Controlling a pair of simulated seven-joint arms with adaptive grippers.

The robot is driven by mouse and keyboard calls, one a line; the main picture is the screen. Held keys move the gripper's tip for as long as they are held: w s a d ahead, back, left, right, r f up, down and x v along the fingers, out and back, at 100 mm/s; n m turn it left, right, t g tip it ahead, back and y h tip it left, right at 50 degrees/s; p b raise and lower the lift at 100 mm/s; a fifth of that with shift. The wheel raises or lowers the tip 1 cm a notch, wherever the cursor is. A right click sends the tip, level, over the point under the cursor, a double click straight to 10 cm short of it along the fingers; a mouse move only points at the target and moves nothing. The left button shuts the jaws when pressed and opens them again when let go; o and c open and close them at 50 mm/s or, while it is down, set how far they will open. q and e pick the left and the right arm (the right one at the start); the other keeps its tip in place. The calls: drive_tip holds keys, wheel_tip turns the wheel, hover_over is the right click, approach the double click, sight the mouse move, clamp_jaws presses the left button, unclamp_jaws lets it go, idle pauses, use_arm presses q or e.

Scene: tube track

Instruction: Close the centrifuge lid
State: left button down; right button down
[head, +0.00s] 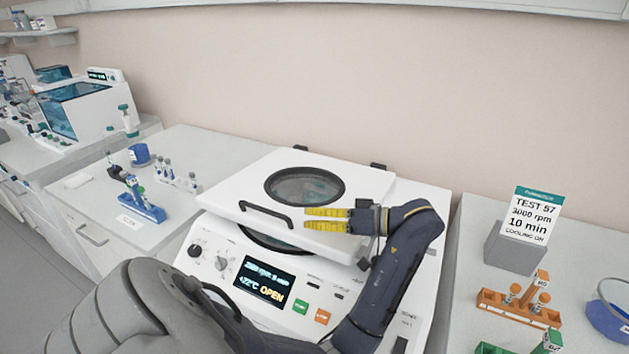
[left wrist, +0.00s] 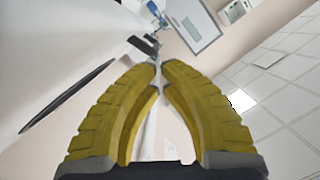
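The centrifuge (head: 215,235) is white, with a display reading OPEN. Its white lid (head: 225,185) has a round dark window (head: 305,187) and a dark handle (head: 266,213) at its front edge. The lid stands partly raised, with part of the dark chamber opening (head: 262,240) visible below it. My left gripper (head: 308,219) has yellow fingers pointing left across the lid's front right part, just right of the handle. In the left wrist view its fingertips (left wrist: 159,66) are close together with nothing between them. I cannot tell whether they touch the lid. My right gripper is out of view.
A tube rack (head: 145,208) stands on the left bench. On the right bench are a grey block with a TEST 57 card (head: 530,215), an orange rack (head: 515,305) and a blue-rimmed container (head: 608,318). A wall is behind. The space above the lid is free.

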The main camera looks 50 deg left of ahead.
sight(311, 239)
use_arm(q)
drive_tip(key=shift+s+d+f, duration=0.1)
drive_tip(key=shift+s+f, duration=0.15)
drive_tip(key=shift+f, duration=0.6)
drive_tip(key=shift+s+d+f, duration=0.1)
drive_tip(key=shift+s+f, duration=0.1)
drive_tip(key=shift+f, duration=0.6)
drive_tip(key=shift+r, duration=0.15)
